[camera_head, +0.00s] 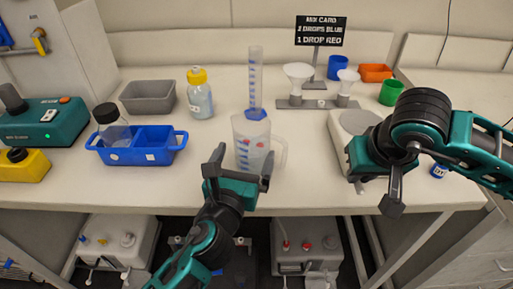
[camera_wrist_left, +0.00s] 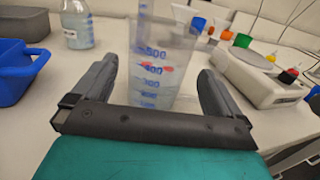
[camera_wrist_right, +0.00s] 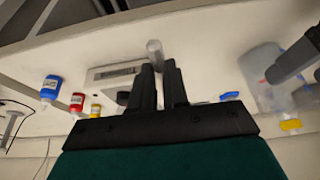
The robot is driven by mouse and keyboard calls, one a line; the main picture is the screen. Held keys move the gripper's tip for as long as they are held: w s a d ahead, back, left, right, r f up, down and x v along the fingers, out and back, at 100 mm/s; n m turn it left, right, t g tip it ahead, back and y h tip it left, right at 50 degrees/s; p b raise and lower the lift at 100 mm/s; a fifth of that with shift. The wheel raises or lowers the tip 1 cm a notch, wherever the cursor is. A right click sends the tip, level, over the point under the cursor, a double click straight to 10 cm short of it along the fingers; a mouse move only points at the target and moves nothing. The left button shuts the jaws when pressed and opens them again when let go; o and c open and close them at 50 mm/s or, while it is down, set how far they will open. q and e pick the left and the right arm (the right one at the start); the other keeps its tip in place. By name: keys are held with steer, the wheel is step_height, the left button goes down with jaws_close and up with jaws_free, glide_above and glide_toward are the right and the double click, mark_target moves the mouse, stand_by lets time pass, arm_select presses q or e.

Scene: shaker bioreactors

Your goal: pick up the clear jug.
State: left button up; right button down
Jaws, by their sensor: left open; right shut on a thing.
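The clear jug (camera_head: 250,140) stands upright near the front edge of the table, with blue markings and a handle on its right. In the left wrist view the jug (camera_wrist_left: 163,60) shows ahead, between the lines of the two fingers. My left gripper (camera_head: 243,164) is open and empty, just in front of the jug's lower part; I cannot tell whether it touches. My right gripper (camera_wrist_right: 160,75) is shut on a small pale grey cylinder (camera_wrist_right: 153,47), whose end shows at the fingertips. The right gripper is well to the right of the jug, by the table's front edge.
A clear measuring cylinder (camera_head: 255,75) with a blue base stands behind the jug. A blue tray (camera_head: 160,143) and a yellow-capped bottle (camera_head: 199,95) are to the left. A funnel rack (camera_head: 316,103) and a white device (camera_head: 355,122) are to the right.

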mark_target(256, 128)
arm_select(q)
steer(key=shift+x, duration=3.35)
steer(key=shift+f, duration=0.2)
steer(key=shift+c, duration=0.2)
steer(key=c, duration=1)
step_height(256, 128, up, 10)
steer(key=shift+f, duration=0.1)
arm_select(e)
steer(key=shift+f, duration=0.1)
arm_select(q)
steer(key=shift+f+b, duration=2.85)
steer(key=shift+f, duration=1.95)
arm_select(e)
steer(key=shift+f, duration=2.75)
